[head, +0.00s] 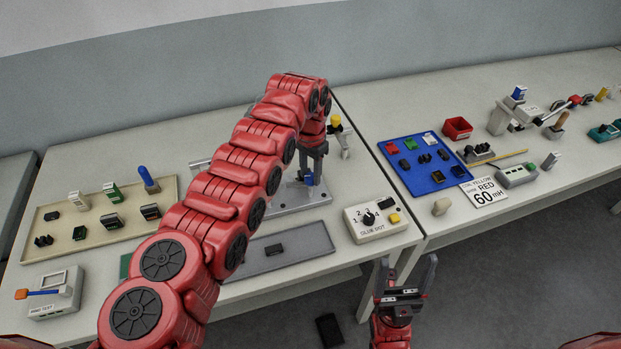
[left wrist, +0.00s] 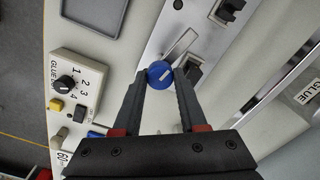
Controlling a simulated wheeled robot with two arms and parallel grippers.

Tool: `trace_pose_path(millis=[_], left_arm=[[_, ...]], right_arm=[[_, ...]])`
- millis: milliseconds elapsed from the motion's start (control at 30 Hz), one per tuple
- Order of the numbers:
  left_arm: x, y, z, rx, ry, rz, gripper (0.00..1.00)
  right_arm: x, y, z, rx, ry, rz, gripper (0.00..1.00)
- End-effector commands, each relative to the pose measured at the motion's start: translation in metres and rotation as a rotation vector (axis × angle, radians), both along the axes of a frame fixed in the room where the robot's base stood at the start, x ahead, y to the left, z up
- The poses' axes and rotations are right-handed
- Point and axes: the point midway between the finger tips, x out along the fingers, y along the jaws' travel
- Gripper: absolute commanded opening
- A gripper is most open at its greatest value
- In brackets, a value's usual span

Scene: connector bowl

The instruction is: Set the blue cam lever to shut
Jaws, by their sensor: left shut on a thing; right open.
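My left gripper (left wrist: 163,78) is shut on this knob. In the head view my left gripper (head: 311,165) points down over the grey metal fixture plate (head: 290,205); my red left arm and the gripper hide most of the lever there. The plate also shows in the left wrist view (left wrist: 158,48). I cannot tell the lever's angle. My right gripper (head: 405,283) is open and empty, in front of the tables' front edge.
The glue dot box (head: 375,219) with dial and yellow button stands right of the fixture. A grey tray (head: 318,237) with a black part lies in front. A beige parts tray (head: 40,245) is left, a blue tray (head: 440,184) on the right table. My left arm crosses the left table.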

Motion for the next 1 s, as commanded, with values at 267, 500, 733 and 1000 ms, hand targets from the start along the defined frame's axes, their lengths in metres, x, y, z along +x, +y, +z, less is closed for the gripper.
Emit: trace_pose_path(millis=[267, 500, 733, 1000], left_arm=[[0.001, 0.0, -0.005, -0.001, -0.002, -0.261, 0.0], [0.001, -0.001, -0.002, -0.001, -0.004, -0.489, 0.0], [0.001, -0.001, -0.001, 0.0, -0.003, -0.708, 0.0], [0.0, -0.001, 0.0, 0.0, -0.002, -0.959, 0.0]], right_arm=[[0.0, 0.0, -0.038, 0.0, 0.0, 0.0, 0.81], [0.0, 0.0, -0.053, 0.0, 0.0, 0.0, 0.81], [0.0, 0.0, -0.059, 0.0, 0.0, 0.0, 0.81], [0.0, 0.0, -0.06, 0.0, 0.0, 0.0, 0.81]])
